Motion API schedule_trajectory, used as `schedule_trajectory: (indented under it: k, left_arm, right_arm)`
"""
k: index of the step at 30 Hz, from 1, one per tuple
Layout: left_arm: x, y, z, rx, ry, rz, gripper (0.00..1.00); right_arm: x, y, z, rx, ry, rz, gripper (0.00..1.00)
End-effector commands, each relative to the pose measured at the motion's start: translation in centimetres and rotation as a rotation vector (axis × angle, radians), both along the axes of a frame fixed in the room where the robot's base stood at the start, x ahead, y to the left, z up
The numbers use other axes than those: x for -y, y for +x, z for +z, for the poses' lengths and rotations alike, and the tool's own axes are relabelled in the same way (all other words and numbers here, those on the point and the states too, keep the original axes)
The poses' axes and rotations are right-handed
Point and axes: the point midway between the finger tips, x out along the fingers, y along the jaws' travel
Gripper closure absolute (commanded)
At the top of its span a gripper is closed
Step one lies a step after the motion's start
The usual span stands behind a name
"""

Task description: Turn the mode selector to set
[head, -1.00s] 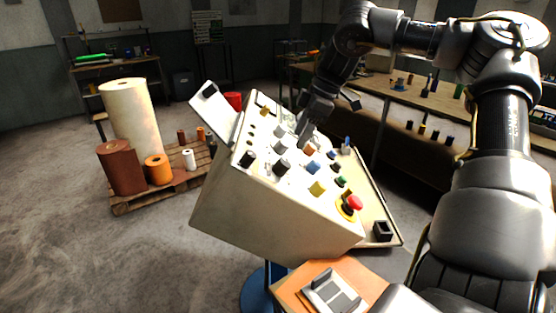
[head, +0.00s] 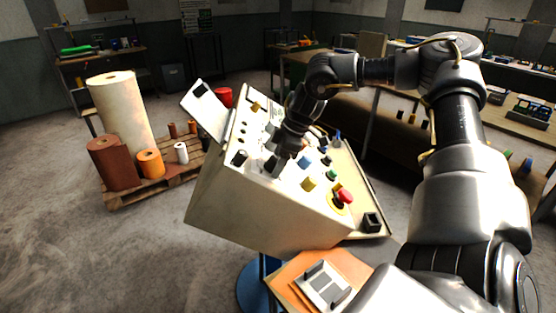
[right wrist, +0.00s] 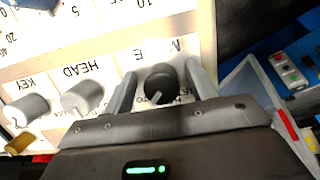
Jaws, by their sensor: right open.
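The mode selector is a black rotary knob (right wrist: 160,84) with a pale pointer, on the white panel in the right wrist view. Its label above is partly hidden, with only end letters showing. My right gripper (right wrist: 162,80) is open, with one finger on each side of the knob; I cannot tell whether they touch it. In the head view, the right gripper (head: 280,158) is down at the sloping console (head: 235,215), and the knob there is largely covered by it. The word that the pointer faces is not readable. My left gripper is not in view.
Grey knobs labelled HEAD (right wrist: 82,97) and KEY (right wrist: 28,108) sit beside the selector. Blue (head: 305,162) and yellow (head: 309,184) buttons and a red emergency button (head: 345,195) are close on the panel.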

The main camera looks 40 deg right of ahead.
Motion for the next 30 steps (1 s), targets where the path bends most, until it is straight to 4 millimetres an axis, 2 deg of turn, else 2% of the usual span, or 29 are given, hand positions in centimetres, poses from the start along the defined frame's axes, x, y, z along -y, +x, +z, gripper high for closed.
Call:
schedule_trajectory:
  k: [5, 15, 23, 30]
  left_arm:
    - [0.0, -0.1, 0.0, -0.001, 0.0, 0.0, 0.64]
    - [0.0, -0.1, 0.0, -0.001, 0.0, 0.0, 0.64]
    - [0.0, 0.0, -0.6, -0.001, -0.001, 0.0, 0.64]
    - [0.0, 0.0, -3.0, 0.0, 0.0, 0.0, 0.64]
  right_arm:
    - [0.0, 0.0, 0.0, 0.0, 0.0, 0.0, 0.43]
    - [0.0, 0.0, 0.0, 0.001, -0.001, 0.0, 0.86]
    - [0.1, 0.0, -0.1, 0.012, -0.01, 0.016, 0.88]
    - [0.1, 0.1, -0.5, 0.065, -0.056, 0.115, 0.88]
